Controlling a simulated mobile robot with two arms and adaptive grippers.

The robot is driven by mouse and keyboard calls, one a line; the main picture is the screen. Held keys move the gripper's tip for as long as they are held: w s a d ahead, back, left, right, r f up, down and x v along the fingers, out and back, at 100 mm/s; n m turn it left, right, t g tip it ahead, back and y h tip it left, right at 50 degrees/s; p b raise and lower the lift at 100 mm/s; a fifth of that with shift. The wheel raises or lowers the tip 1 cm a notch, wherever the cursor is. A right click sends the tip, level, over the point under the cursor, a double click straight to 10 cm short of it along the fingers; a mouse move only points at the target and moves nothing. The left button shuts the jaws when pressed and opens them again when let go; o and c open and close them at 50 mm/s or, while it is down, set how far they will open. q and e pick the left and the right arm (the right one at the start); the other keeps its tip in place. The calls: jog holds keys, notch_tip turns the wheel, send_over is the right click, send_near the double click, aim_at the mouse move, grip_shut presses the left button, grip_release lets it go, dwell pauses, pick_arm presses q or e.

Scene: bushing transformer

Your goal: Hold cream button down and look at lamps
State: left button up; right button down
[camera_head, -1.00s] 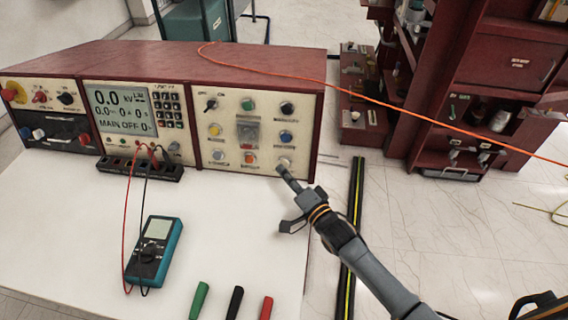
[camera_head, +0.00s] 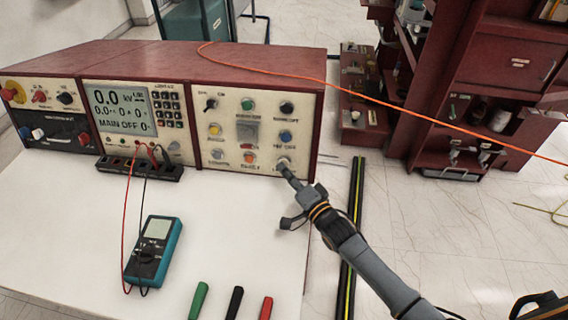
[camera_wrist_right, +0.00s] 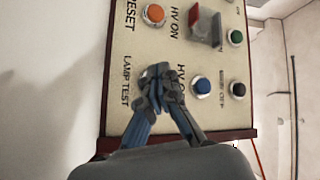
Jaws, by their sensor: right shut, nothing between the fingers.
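The cream button (camera_head: 283,161) sits at the lower right of the right-hand control panel, and only part of it shows past my fingertips. My right gripper (camera_head: 287,170) is shut and empty, its tips at the button. In the right wrist view the closed fingertips (camera_wrist_right: 158,76) meet the panel beside the "LAMP TEST" label and hide the button. I cannot tell whether it is pressed in. Round coloured buttons or lamps surround it: orange (camera_head: 249,158), blue (camera_head: 285,136), yellow (camera_head: 214,129) and green (camera_head: 248,104). Whether any is lit is unclear. My left gripper is not in view.
The display (camera_head: 122,109) reads 0.0 kV and "MAIN OFF". A teal multimeter (camera_head: 156,250) and green, black and red handles (camera_head: 234,303) lie on the white table (camera_head: 60,225). An orange cable (camera_head: 400,110) crosses above. A red cabinet (camera_head: 505,55) stands at right.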

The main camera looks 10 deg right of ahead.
jog(key=shift+w+d+f, duration=0.1)
jog(key=shift+w+d, duration=0.1)
jog(key=shift+w, duration=0.2)
dwell(0.6)
dwell(1.0)
jog(key=shift+s+a+r, duration=0.2)
jog(key=shift+s, duration=0.2)
jog(key=shift+s+a+p, duration=0.15)
jog(key=shift+s+p, duration=0.25)
jog(key=shift+p, duration=0.05)
jog(key=s+p, duration=0.1)
jog(key=s+a+r+p, duration=0.1)
jog(key=s, duration=0.1)
jog(key=shift+a+p, duration=0.1)
jog(key=shift+p, duration=0.25)
jog(key=shift+s+a+r+p, duration=0.1)
jog(key=shift+s+a+p, duration=0.3)
jog(key=shift+s, duration=0.35)
